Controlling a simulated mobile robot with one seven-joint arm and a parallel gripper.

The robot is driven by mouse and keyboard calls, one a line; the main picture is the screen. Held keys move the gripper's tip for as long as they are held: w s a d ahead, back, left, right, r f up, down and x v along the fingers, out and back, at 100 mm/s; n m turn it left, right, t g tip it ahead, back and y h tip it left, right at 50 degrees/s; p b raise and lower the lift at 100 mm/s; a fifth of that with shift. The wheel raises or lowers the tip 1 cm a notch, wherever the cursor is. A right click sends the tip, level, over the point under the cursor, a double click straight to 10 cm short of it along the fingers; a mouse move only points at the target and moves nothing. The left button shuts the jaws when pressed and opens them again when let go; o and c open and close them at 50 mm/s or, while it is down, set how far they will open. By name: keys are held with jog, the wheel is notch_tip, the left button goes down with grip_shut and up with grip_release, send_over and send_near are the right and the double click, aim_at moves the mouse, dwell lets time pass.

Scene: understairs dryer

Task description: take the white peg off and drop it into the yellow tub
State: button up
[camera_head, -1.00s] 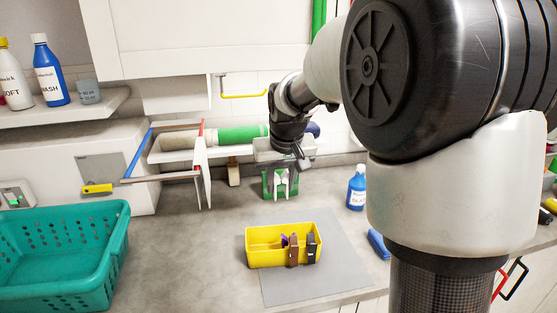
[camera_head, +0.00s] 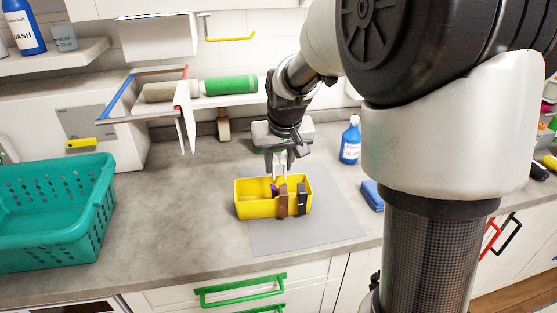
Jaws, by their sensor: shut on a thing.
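The yellow tub (camera_head: 256,208) stands on a grey mat on the counter. A brown peg (camera_head: 283,204) and a dark peg (camera_head: 302,200) show at its front wall, and a purple item (camera_head: 274,190) shows inside. My gripper (camera_head: 281,157) points down over the back of the tub. It is shut on a white peg (camera_head: 281,169), which hangs upright at the tub's rear edge; whether it touches the tub is unclear.
A blue bottle (camera_head: 350,141) and a blue sponge (camera_head: 372,195) stand to the right. A teal basket (camera_head: 50,215) fills the left counter. A hinged rack with hanging white cloth (camera_head: 186,118) juts out at the back left. The counter between basket and mat is clear.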

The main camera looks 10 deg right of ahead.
jog(key=shift+f, duration=0.15)
jog(key=o, duration=1.1)
jog(key=p+v, duration=0.2)
jog(key=v, duration=1.5)
jog(key=shift+s, duration=0.15)
jog(key=shift+a, duration=0.1)
jog(key=s+r+p, duration=0.2)
jog(key=s+p, duration=0.3)
jog(key=s, duration=0.5)
jog(key=s+r+t+p, duration=0.1)
jog(key=s+r+p, duration=0.2)
jog(key=s, duration=0.6)
jog(key=p, duration=0.2)
jog(key=shift+s+r+p, duration=0.3)
jog(key=shift+s+p, duration=0.1)
